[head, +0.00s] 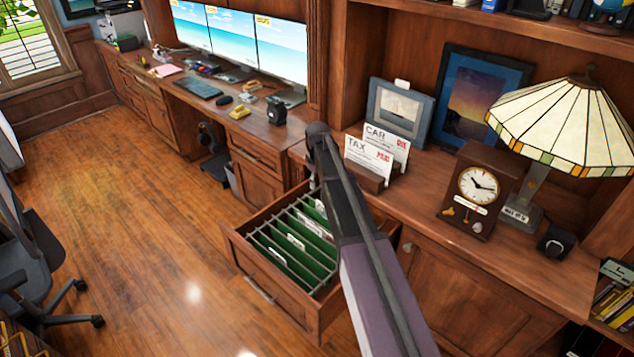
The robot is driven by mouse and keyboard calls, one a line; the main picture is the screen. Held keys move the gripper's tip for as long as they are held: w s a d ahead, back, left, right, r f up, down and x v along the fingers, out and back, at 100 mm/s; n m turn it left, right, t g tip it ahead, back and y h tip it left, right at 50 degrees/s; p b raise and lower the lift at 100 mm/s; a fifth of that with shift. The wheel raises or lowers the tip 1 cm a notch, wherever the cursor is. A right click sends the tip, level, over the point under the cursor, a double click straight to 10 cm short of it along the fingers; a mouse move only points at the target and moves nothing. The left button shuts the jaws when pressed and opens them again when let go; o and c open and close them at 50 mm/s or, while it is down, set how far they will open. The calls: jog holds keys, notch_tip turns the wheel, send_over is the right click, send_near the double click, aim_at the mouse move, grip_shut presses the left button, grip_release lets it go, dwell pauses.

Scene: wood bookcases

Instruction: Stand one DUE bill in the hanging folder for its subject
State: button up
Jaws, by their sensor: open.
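A white bill headed CAR (398,146) stands in a wooden holder (372,180) on the desk, with a red stamp that seems to read DUE. A white bill headed TAX (366,157) stands in front of it, with a red stamp that seems to read PAID. Green hanging folders (292,258) with white tabs hang in the open drawer (262,275) below; their labels are too small to read. My gripper (313,183) shows only as a sliver at the drawer's back edge, left of the holder. It is open, apart from the bills, and mostly hidden by my arm.
A clock (475,190), a stained-glass lamp (572,125) and picture frames (398,112) stand right of and behind the bills. Monitors (235,40) and small desk items are at the back left. An office chair (38,265) is at the left; the floor between is clear.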

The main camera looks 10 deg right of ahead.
notch_tip(320, 180, up, 14)
jog(key=p, duration=1.3)
jog(key=shift+r+p, duration=0.1)
jog(key=shift+p, duration=0.2)
jog(key=shift+s, duration=0.1)
dwell(0.7)
jog(key=s+m, duration=0.7)
jog(key=s, duration=2.2)
